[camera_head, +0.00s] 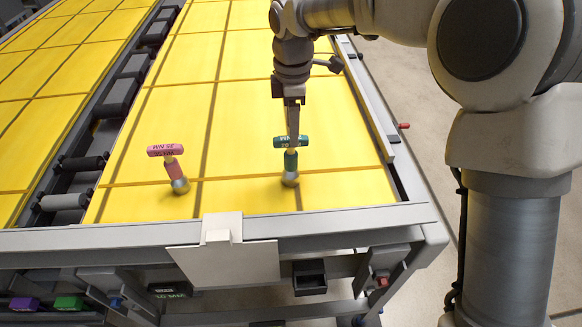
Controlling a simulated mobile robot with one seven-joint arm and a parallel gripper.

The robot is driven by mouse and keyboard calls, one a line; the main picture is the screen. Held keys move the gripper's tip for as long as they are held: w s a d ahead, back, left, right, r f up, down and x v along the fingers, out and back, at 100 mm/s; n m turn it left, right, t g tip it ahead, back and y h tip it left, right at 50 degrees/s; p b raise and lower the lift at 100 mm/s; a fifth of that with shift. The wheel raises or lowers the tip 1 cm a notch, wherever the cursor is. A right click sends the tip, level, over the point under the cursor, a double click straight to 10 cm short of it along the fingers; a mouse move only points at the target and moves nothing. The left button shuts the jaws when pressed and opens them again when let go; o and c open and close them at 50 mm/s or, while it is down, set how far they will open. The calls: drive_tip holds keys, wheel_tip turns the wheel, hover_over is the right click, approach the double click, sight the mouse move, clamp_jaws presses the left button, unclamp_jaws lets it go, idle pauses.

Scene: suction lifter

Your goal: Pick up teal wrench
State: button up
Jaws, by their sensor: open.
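The teal wrench (291,159) stands upright on the yellow panel surface, its T-shaped teal handle on top and a round metallic base below. My gripper (293,130) is directly above and over the teal handle, with its fingers reaching down to it. The jaws are open; the gap between the fingers is hard to see from this angle, and I cannot tell whether they straddle the handle or touch it. The fingers hide the middle of the handle. A pink wrench (172,168) of the same shape stands upright to the left, apart from my gripper.
The yellow panels (240,100) lie inside a grey frame (330,220) with a raised right rail. Dark rollers (85,162) run along the left. A pale plate (225,262) hangs at the front edge. The panel between the two wrenches is clear.

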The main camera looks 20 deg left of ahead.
sight(291, 161)
drive_tip(key=shift+s+a+f, duration=0.1)
drive_tip(key=shift+s+f, duration=0.05)
drive_tip(key=shift+f, duration=3.3)
clamp_jaws()
drive_tip(key=shift+r, duration=0.1)
